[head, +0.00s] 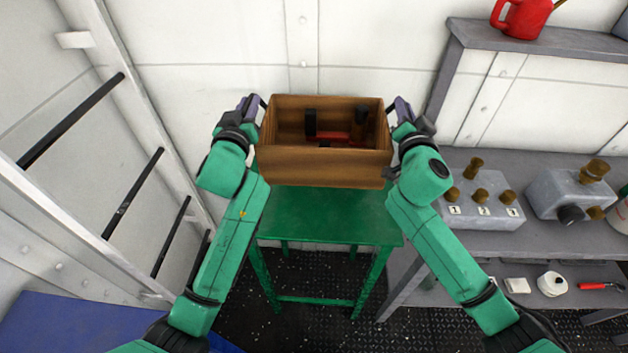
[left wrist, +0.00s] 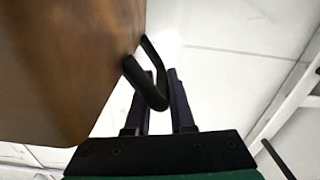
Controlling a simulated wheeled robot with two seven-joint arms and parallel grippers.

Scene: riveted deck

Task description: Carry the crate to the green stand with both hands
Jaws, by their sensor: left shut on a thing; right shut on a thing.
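The brown wooden crate (head: 325,168) is between my two grippers, over the back part of the green stand (head: 330,215). I cannot tell whether its underside touches the stand top. Dark and red items lie inside it. My left gripper (head: 256,104) is at the crate's left side, shut on its left handle. In the left wrist view the black handle (left wrist: 152,80) passes between the fingers (left wrist: 160,100), beside the crate's wall (left wrist: 65,65). My right gripper (head: 402,106) is at the crate's right side, shut on that side's handle, which is mostly hidden.
A grey bench (head: 470,235) with a switch box (head: 483,205) and a second grey box (head: 570,193) stands close on the right. A shelf (head: 520,32) with a red can (head: 520,17) is above it. A ladder (head: 120,150) leans at left. A blue surface (head: 70,325) is at lower left.

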